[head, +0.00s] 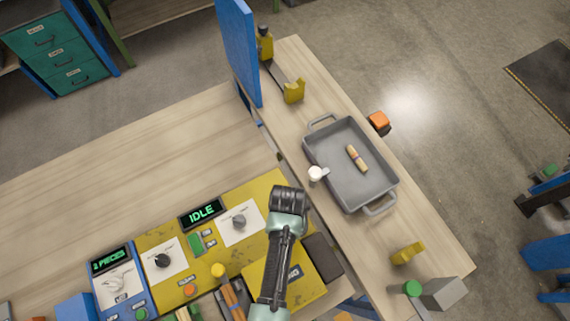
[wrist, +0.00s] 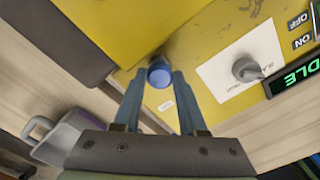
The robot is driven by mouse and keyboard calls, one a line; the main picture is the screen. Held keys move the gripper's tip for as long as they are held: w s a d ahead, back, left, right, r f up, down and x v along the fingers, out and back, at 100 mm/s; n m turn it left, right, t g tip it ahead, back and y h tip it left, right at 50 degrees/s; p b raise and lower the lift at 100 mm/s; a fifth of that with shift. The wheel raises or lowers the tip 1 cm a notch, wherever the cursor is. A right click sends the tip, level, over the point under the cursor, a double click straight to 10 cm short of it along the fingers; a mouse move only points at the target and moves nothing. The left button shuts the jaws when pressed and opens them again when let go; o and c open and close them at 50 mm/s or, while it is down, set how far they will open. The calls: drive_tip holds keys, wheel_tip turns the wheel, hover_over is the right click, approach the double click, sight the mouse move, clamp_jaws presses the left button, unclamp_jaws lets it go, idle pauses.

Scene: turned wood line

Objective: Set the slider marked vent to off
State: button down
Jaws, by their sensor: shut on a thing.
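The yellow control panel (head: 190,240) lies at the front, with a green "IDLE" display (head: 203,213). My gripper (wrist: 159,78) is over the panel's far right part, its two blue fingers closed on either side of a round blue knob (wrist: 159,70). A small white label (wrist: 166,105) lies beside the knob, too small to read. I cannot tell from the label whether this knob is the vent slider. In the head view my arm hides the knob and the fingertips. A white plate with a grey dial (wrist: 246,69) is right of the fingers in the wrist view.
A blue upright board (head: 238,45) stands behind. The wooden bench left of the board is clear.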

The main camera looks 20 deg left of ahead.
drive_tip(key=shift+c, duration=2.3)
unclamp_jaws()
drive_tip(key=shift+s+d+f, duration=0.1)
drive_tip(key=shift+d, duration=0.25)
drive_tip(key=shift+a, duration=0.2)
wheel_tip(320, 180, up, 13)
drive_tip(key=b, duration=0.1)
drive_tip(key=shift+d, duration=0.1)
